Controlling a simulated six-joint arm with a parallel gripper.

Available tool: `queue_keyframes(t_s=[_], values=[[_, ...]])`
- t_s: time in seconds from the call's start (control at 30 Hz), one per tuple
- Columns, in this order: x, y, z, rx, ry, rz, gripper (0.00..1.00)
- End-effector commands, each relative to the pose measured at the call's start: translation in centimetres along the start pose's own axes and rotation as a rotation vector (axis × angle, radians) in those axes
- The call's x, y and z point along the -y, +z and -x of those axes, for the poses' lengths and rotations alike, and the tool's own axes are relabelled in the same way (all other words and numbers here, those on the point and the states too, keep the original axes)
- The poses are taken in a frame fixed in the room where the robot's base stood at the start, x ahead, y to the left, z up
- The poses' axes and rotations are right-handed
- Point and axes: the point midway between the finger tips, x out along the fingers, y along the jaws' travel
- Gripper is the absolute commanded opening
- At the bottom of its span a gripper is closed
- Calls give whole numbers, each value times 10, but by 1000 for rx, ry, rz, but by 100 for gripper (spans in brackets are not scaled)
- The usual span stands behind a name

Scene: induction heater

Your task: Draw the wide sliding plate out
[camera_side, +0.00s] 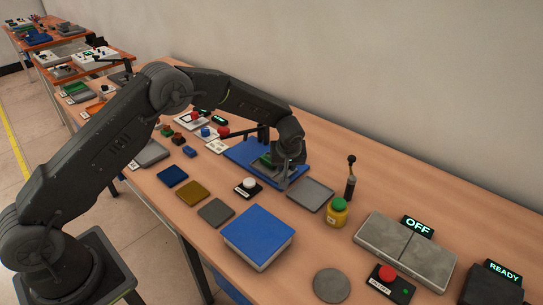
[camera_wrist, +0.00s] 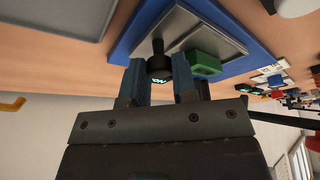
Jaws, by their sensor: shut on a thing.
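A blue base (camera_side: 240,150) lies on the table under my gripper (camera_side: 284,178), and it fills the top of the wrist view (camera_wrist: 124,46). On it is a grey plate (camera_wrist: 172,28), which looks like the wide sliding plate. A black knob (camera_wrist: 158,66) stands at the plate's near edge, between the two blue fingers of my gripper (camera_wrist: 160,88). My gripper is shut on this knob. A green block (camera_wrist: 204,63) sits beside the knob, to its right in the wrist view. In the side view my gripper hides most of the plate and the knob.
A flat grey plate (camera_side: 311,194) lies just right of the blue base. A yellow jar with a green lid (camera_side: 337,213) and a black upright lever (camera_side: 351,180) stand beyond it. A white button (camera_side: 249,184) is in front. A red-ended lever (camera_side: 240,132) lies behind.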

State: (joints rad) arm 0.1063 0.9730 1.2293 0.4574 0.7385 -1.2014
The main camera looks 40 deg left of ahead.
Motion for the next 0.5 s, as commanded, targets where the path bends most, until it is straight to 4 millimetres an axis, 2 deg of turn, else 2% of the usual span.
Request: queue_keyframes(t_s=[0.37, 0.4, 0.5], values=[[-8, 8, 3, 1, 4, 0, 0], [-8, 8, 3, 1, 5, -1, 28], [-8, 8, 3, 1, 5, -2, 37]])
